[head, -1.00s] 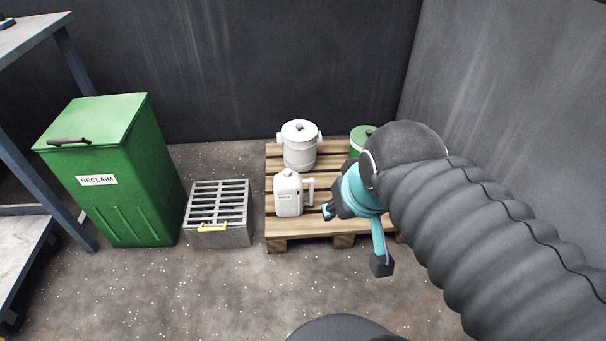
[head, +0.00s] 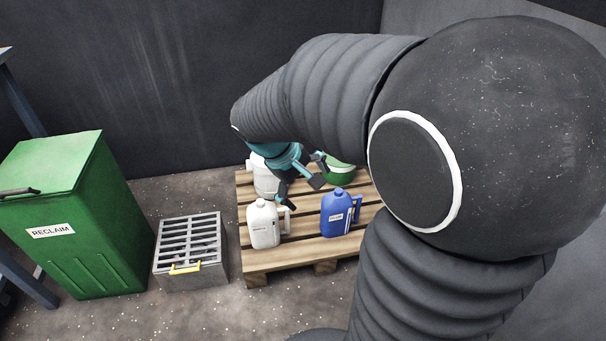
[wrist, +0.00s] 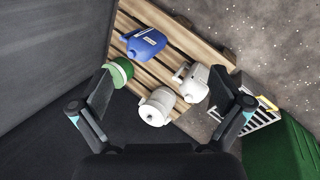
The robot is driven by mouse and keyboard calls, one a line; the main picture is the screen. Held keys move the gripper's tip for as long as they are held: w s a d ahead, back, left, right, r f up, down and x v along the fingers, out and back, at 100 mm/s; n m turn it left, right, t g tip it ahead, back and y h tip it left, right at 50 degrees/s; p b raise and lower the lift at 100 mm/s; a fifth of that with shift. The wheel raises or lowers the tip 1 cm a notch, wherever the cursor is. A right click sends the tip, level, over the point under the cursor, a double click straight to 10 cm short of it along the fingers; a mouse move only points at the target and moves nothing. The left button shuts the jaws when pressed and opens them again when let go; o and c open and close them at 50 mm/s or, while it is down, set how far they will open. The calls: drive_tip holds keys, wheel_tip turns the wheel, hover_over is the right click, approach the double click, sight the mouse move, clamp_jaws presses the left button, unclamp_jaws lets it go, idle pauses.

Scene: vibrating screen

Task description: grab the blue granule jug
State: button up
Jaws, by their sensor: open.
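The blue granule jug (head: 336,214) stands upright on the front right part of a wooden pallet (head: 260,262), its handle on the right side. It also shows in the wrist view (wrist: 143,43), in the upper middle beyond the fingertips. My gripper (head: 301,187) is open and empty, above the pallet and behind the blue jug in the head view. In the wrist view its two fingers (wrist: 164,98) are spread wide with nothing held. The gripper and the blue jug are apart.
A white jug (head: 263,224) stands left of the blue one. A white lidded canister (head: 265,178) and a green container (head: 341,173) stand behind, partly hidden by my arm. A metal grate box (head: 190,248) and a green RECLAIM bin (head: 88,225) are to the left.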

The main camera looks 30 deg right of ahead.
drive_tip(key=w+d+f+n+g+h, duration=0.2)
drive_tip(key=w+d+f+n+h, duration=0.3)
drive_tip(key=w+f, duration=0.65)
drive_tip(key=n+t+h+b, duration=0.2)
drive_tip(key=n+h, duration=0.2)
approach(337, 204)
drive_tip(key=w+a+f, duration=0.1)
drive_tip(key=w+a, duration=0.1)
drive_tip(key=x, duration=0.6)
drive_tip(key=p+x, duration=0.1)
drive_tip(key=x, duration=0.6)
drive_tip(key=shift+s+d+f, duration=0.1)
drive_tip(key=shift+d+f, duration=0.05)
drive_tip(key=shift+f, duration=0.15)
drive_tip(key=c, duration=1.3)
drive_tip(key=shift+r, duration=0.1)
drive_tip(key=shift+c, duration=1.1)
drive_tip(key=shift+r, duration=0.1)
